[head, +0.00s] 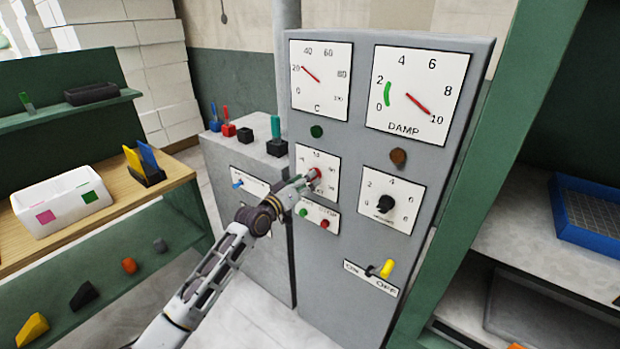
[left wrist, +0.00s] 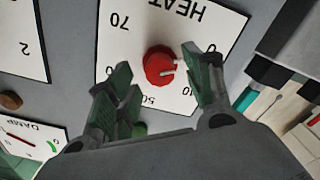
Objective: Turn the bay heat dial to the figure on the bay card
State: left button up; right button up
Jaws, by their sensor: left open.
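The heat dial is a red knob (head: 315,174) on a white plate on the front of the grey cabinet. In the left wrist view the red knob (left wrist: 158,66) sits on its plate marked HEAT, seen upside down, with 70 at the left. A white pointer on the knob points right in that view. My left gripper (head: 307,181) is at the knob. In the left wrist view its open fingers (left wrist: 157,78) stand on either side of the knob; I cannot tell whether they touch it. I cannot make out a bay card. My right gripper is not in view.
Above are a C gauge (head: 320,80) and a DAMP gauge (head: 417,95). A black dial (head: 386,203) is right of the heat dial. Green and red buttons (head: 314,218) lie just below it, and a yellow ON/OFF lever (head: 387,268) lower right.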

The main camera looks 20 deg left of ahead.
pick_arm(q)
jog(key=shift+x, duration=1.4)
jog(key=c, duration=1)
jog(key=shift+c, duration=0.2)
